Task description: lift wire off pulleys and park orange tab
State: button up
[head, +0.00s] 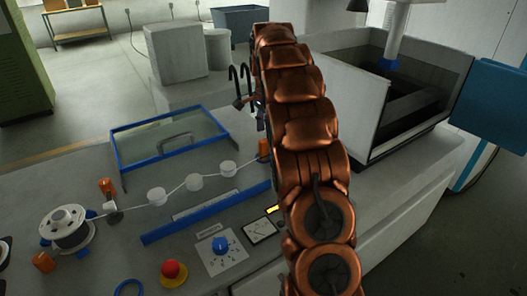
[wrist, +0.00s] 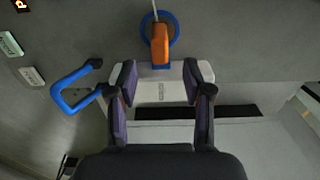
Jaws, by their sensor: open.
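In the head view a pale wire (head: 176,190) runs from the spool (head: 68,228) over white pulleys (head: 195,182) towards an orange tab (head: 263,149) beside my arm. In the wrist view the orange tab (wrist: 160,45) lies over a blue ring (wrist: 174,22), with a wire end leading up from it. My gripper (wrist: 160,76) is open and empty, its purple-padded fingers spread wide. The tab lies just beyond the fingertips, centred between them. In the head view my arm hides most of the gripper.
Other orange pieces stand near the spool (head: 107,186) (head: 43,262). A blue-framed clear cover (head: 170,138) lies behind the pulleys. A red button (head: 173,271) and a blue knob (head: 221,243) are in front. A blue handle (wrist: 72,92) is left of the fingers. A large tank (head: 350,105) stands right.

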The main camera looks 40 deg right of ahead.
aim_at(264, 140)
jog(key=shift+a+f+p, duration=0.2)
jog(key=shift+f+p, duration=0.4)
jog(key=shift+f, duration=0.8)
jog(key=shift+a+f+p, duration=0.2)
jog(key=shift+f+p, duration=0.35)
jog(key=shift+f, duration=1.15)
grip_shut()
